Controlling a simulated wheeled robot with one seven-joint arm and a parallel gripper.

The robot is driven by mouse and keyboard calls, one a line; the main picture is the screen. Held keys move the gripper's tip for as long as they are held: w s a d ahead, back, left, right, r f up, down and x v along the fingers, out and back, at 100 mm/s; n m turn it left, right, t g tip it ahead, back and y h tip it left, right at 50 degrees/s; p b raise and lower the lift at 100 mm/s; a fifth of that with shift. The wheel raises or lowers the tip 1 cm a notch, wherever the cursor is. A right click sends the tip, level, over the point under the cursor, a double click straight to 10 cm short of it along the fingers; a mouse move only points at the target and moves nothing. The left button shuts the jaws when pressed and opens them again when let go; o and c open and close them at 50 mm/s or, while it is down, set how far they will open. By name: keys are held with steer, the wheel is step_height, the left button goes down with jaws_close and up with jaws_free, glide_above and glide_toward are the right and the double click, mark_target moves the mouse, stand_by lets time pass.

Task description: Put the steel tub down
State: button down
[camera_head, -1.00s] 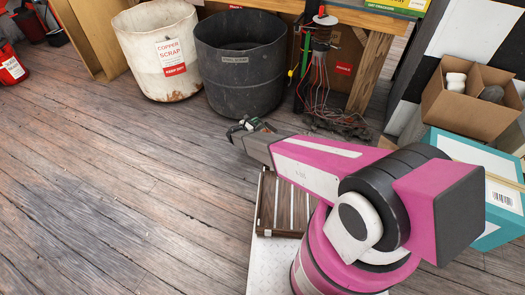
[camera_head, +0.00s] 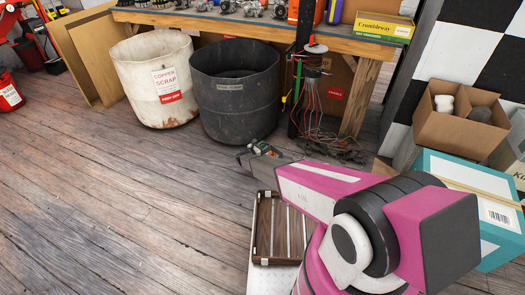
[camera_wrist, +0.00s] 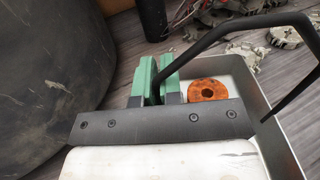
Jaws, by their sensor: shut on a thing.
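The steel tub (camera_wrist: 285,150) shows in the wrist view at the right, below and beyond my gripper. It is an open, pale metal tub with a black bar handle (camera_wrist: 225,30). A round copper-coloured piece with a hole (camera_wrist: 207,90) is inside it. My gripper's green fingers (camera_wrist: 158,80) are shut on the handle. In the head view my gripper (camera_head: 260,150) is low in front of the dark bin, pointing left. The tub is not clearly visible there, hidden behind my arm. I cannot tell whether its bottom touches the floor.
A dark scrap bin (camera_head: 235,100) stands just beyond my gripper, with a white copper scrap bin (camera_head: 158,85) to its left. Loose wires (camera_head: 322,125) and metal parts (camera_wrist: 240,15) lie on the right. The wooden floor at left is clear.

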steer(key=shift+f, duration=2.05)
steer(key=c, duration=1.3)
jaws_free()
